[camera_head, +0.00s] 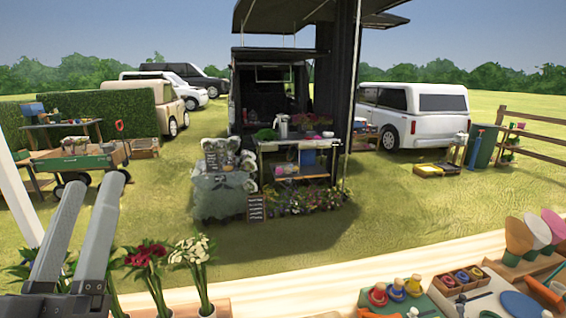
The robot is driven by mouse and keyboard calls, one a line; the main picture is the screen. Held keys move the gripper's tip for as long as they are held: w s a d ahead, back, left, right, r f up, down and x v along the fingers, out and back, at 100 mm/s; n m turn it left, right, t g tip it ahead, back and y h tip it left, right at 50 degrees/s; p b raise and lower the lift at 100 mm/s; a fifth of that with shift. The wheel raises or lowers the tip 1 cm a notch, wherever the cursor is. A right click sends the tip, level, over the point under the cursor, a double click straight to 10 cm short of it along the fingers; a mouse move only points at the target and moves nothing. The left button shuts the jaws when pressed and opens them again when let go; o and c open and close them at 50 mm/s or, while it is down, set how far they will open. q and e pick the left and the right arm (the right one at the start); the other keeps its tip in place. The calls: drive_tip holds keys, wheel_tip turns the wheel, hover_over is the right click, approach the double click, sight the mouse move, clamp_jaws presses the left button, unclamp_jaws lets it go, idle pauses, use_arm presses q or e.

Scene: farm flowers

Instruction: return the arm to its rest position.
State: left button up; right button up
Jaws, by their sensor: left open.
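My left gripper (96,180) is in the lower left of the head view. Its two long grey fingers point up and away, and they stand apart with nothing between them. Behind and beside it are bunches of flowers with green stems: dark red flowers (147,254) just to its right, and white flowers (192,250) further right. More flowers at the far left are partly hidden by the gripper. My right gripper is not in view.
At the lower right are a box of coloured spools (461,279), small red and yellow items (397,290), and coloured paper cones (519,236). A pale wooden edge (300,268) crosses the front. Grass, a cart (75,162), stalls and vehicles lie beyond.

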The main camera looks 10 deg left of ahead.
use_arm(q)
drive_tip(key=s+d+r+m+t+h, duration=0.3)
drive_tip(key=s+d+r+m+h, duration=0.1)
drive_tip(key=d+r+m+h, duration=0.3)
wheel_tip(320, 180, up, 31)
drive_tip(key=m+h+p, duration=0.1)
drive_tip(key=h+p, duration=0.1)
drive_tip(key=p, duration=2.9)
drive_tip(key=shift+w+a+g+p, duration=0.25)
drive_tip(key=shift+w+g+p, duration=0.1)
drive_tip(key=shift+g, duration=0.05)
drive_tip(key=shift+f, duration=0.2)
